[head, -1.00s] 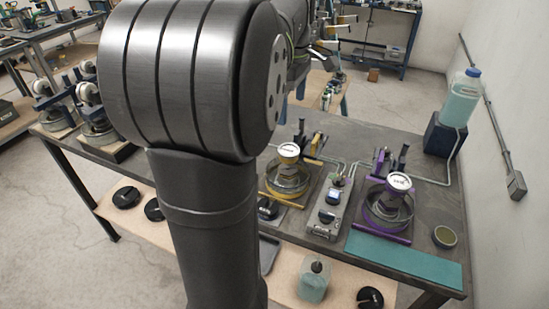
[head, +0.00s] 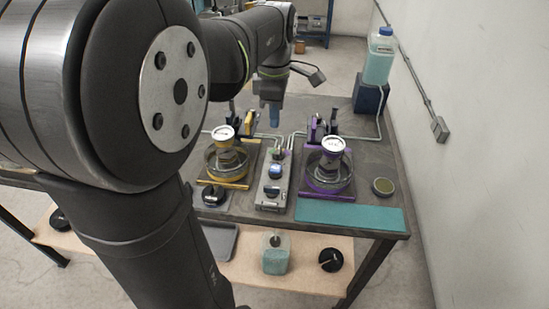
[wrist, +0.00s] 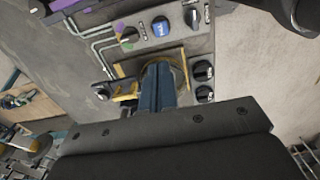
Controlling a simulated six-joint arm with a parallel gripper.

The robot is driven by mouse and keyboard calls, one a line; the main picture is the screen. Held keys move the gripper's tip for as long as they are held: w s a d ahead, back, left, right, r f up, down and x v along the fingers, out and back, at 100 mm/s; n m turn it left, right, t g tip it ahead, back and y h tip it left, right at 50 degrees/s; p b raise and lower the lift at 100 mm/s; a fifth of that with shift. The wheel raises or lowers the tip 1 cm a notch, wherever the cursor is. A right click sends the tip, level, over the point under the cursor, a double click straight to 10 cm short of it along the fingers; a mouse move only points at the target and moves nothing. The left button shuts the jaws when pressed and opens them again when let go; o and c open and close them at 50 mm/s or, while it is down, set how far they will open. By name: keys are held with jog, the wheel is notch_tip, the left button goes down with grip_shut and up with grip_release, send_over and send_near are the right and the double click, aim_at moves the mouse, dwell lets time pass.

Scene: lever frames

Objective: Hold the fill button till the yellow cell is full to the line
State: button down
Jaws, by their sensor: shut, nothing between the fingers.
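The yellow cell (head: 228,157) is a round clear vessel on a yellow-edged base, with a white-faced gauge on top. Its liquid level and line are too small to read. Right of it stands the grey control panel (head: 271,196) with a blue fill button (head: 275,171). In the wrist view the blue fill button (wrist: 162,27) shows beyond my fingertips, beside a knob (wrist: 128,37) with green and purple marks. My gripper (head: 271,122) is shut and empty, pointing down above and behind the panel. In the wrist view its blue fingers (wrist: 158,80) partly cover the yellow cell (wrist: 178,73), apart from the button.
A purple cell (head: 328,168) stands right of the panel. A teal mat (head: 350,214) and a small round cup (head: 383,187) lie near the right edge. A bottle of teal liquid (head: 379,60) stands on a dark block at the back right. Grey tubes run behind the cells.

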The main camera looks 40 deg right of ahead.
aim_at(275, 168)
jog(key=shift+s, duration=0.1)
notch_tip(275, 168, down, 14)
jog(key=shift+f, duration=0.1)
dwell(0.7)
jog(key=shift+s+a+f, duration=0.1)
jog(key=shift+s+f, duration=0.05)
jog(key=shift+f, duration=1.2)
dwell(0.8)
notch_tip(275, 168, up, 15)
jog(key=shift+w+d, duration=0.2)
dwell(0.3)
dwell(0.6)
